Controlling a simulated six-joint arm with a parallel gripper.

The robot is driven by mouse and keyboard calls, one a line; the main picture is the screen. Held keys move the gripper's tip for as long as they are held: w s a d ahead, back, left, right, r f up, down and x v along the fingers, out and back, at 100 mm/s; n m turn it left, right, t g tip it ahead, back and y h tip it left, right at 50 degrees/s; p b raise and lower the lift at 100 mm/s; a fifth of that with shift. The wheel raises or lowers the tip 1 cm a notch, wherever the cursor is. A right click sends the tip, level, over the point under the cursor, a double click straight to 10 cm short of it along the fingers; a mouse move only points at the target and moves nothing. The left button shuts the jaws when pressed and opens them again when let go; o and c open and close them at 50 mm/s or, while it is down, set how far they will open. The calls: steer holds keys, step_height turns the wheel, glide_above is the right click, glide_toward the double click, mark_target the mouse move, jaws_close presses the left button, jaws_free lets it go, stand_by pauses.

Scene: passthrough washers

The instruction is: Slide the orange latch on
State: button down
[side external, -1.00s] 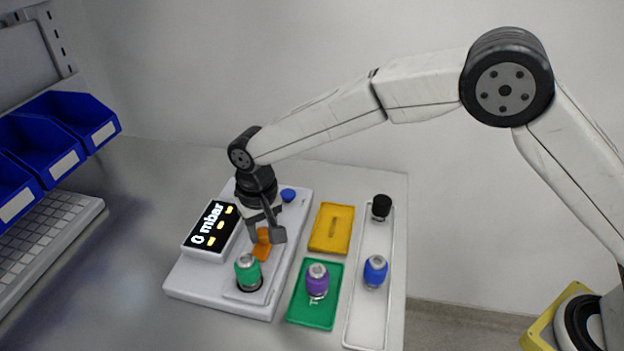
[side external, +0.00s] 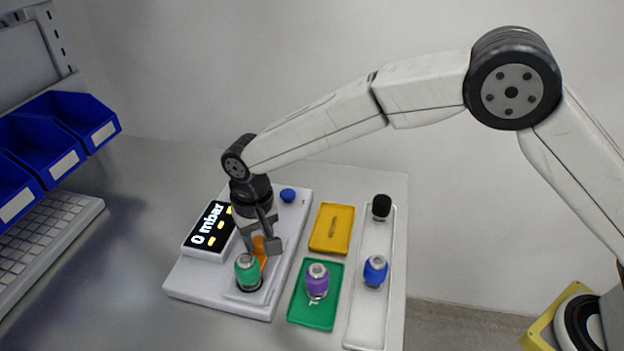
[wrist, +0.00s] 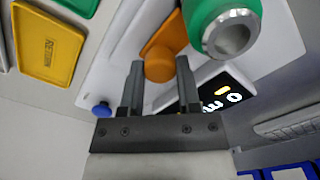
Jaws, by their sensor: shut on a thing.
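The orange latch (side external: 260,259) lies on the white device (side external: 190,278), just behind the upright green fitting (side external: 247,271). My gripper (side external: 261,249) is shut on the latch's round knob, with one finger on each side of it. In the wrist view the orange latch (wrist: 168,38) points away from the fingers, and my gripper (wrist: 160,68) straddles its knob. The green fitting (wrist: 205,12) stands beside the latch's far end. The fingers partly hide the latch in the side view, and whether it touches the fitting cannot be told.
A display (side external: 210,228) on the device reads 0 mbar. A blue knob (side external: 288,195) sits at the back. To the right are a yellow tray (side external: 345,212), a green tray (side external: 298,312) with a purple fitting (side external: 317,278), and a white tray (side external: 365,338) with blue (side external: 375,268) and black-topped fittings (side external: 381,206).

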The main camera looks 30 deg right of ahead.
mark_target(258, 243)
steer(key=shift+s+a+r, duration=0.1)
steer(key=shift+s+a, duration=0.15)
steer(key=shift+a, duration=0.1)
steer(key=shift+c, duration=1.8)
jaws_free()
steer(key=shift+o, duration=0.3)
steer(key=shift+d, duration=0.1)
steer(key=shift+r, duration=3.9)
